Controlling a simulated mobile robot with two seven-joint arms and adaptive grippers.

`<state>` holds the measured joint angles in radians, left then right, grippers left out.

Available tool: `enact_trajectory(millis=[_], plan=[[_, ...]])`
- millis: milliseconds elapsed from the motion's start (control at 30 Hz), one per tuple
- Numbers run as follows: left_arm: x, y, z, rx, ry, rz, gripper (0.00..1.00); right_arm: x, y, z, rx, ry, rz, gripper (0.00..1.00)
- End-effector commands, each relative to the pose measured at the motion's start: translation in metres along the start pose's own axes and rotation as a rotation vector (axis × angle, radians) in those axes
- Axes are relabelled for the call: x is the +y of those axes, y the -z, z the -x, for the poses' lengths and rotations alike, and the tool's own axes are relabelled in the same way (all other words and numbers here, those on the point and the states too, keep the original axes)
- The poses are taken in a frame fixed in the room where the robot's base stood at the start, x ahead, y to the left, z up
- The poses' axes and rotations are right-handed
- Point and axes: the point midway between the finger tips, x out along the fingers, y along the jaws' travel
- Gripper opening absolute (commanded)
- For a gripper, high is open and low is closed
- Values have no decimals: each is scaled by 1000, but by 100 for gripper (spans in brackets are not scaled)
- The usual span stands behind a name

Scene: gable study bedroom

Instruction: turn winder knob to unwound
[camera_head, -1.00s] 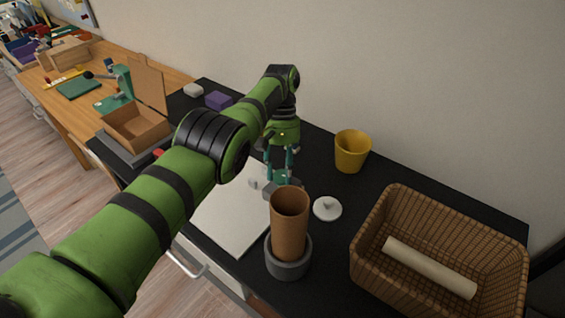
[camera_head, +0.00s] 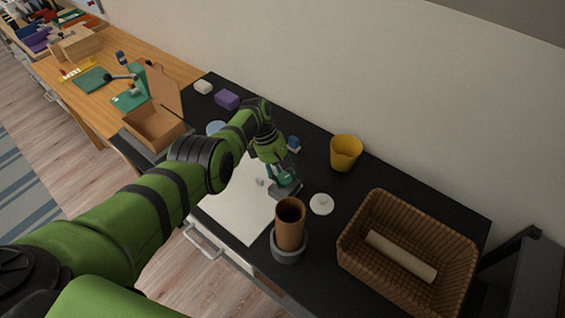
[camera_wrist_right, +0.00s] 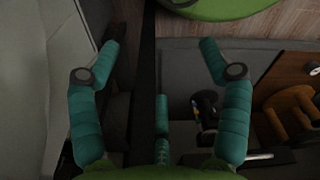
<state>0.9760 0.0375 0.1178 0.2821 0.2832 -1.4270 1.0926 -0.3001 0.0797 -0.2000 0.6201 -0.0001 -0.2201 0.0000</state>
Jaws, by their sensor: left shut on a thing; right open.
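My left gripper (camera_head: 284,178) has its teal fingers down on a small grey device (camera_head: 285,193), at the right edge of the white sheet on the black worktop. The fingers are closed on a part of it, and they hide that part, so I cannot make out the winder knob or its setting. My right gripper (camera_wrist_right: 160,55) is open and empty in the right wrist view, away from the worktop items; it is not in the head view.
A brown tube (camera_head: 290,222) stands in a grey ring holder (camera_head: 290,247) close in front of the left gripper. A white lid (camera_head: 321,205), a yellow cup (camera_head: 346,153) and a wicker basket (camera_head: 450,252) are to its right. An open cardboard box (camera_head: 152,134) stands left.

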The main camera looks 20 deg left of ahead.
Motion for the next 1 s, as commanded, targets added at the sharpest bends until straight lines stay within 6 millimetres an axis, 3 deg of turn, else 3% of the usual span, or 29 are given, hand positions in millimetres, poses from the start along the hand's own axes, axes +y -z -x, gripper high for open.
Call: enact_trajectory(millis=[33,100,400,1000], plan=[[-4,-6,3,-12,-5,39,11,0,1,15,0,0,0,78],[-3,-6,3,-11,-28,90,11,0,2,23,0,0,0,78],[-3,-6,0,-11,-102,266,11,1,4,48,0,0,0,78],[-1,-5,-2,-11,-145,354,11,1,5,58,0,0,0,78]])
